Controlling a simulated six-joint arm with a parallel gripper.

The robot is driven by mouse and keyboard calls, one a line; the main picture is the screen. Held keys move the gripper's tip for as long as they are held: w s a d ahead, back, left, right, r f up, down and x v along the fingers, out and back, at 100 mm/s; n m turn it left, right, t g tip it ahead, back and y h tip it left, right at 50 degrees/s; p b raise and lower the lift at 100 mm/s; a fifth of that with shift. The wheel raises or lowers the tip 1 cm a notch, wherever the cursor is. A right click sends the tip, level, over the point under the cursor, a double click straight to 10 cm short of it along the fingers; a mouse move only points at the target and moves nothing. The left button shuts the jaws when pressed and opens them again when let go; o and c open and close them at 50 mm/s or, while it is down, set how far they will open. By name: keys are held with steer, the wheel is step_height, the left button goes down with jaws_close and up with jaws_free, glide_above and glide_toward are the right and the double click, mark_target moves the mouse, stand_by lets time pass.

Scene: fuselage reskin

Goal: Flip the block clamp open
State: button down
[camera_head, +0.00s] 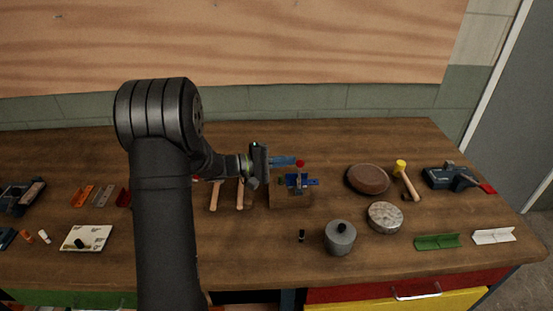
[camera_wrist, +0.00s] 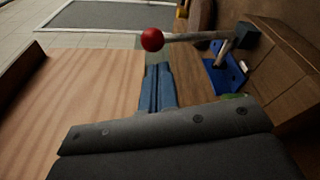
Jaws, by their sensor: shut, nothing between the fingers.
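The block clamp has a blue metal base (camera_head: 298,182) on a wooden block (camera_head: 290,200), with a metal lever that stands up and ends in a red ball knob (camera_head: 300,163). In the wrist view the red knob (camera_wrist: 152,40), the rod (camera_wrist: 195,37), the blue base (camera_wrist: 226,76) and the wooden block (camera_wrist: 290,65) show. My gripper (camera_head: 293,161) has blue fingers, shut and empty. Its fingertips (camera_wrist: 158,66) are close to the knob, at about its height in the head view. I cannot tell whether they touch it.
Two wooden-handled tools (camera_head: 215,196) lie left of the block. A small black item (camera_head: 301,236) stands in front. Bare bench lies between them.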

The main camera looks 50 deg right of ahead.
mark_target(298, 166)
steer(key=shift+s+a+r, duration=0.1)
steer(key=shift+s+a, duration=0.05)
steer(key=shift+s, duration=0.15)
steer(key=shift+s+a+r+m, duration=0.15)
steer(key=shift+s+a+m, duration=0.15)
steer(key=shift+m, duration=0.3)
steer(key=s+a+m, duration=0.2)
steer(key=m, duration=0.1)
steer(key=shift+r+g+h, duration=0.15)
steer(key=shift+g+h, duration=0.15)
steer(key=shift+h, duration=0.1)
steer(key=s+a+f+m+g, duration=0.1)
steer(key=s+a+f+m, duration=0.3)
steer(key=m, duration=0.3)
steer(key=shift+s+a+f+h, duration=0.3)
steer(key=shift+s+a+f, duration=0.1)
steer(key=shift+s+a, duration=0.2)
steer(key=shift+f, duration=0.15)
stand_by(0.5)
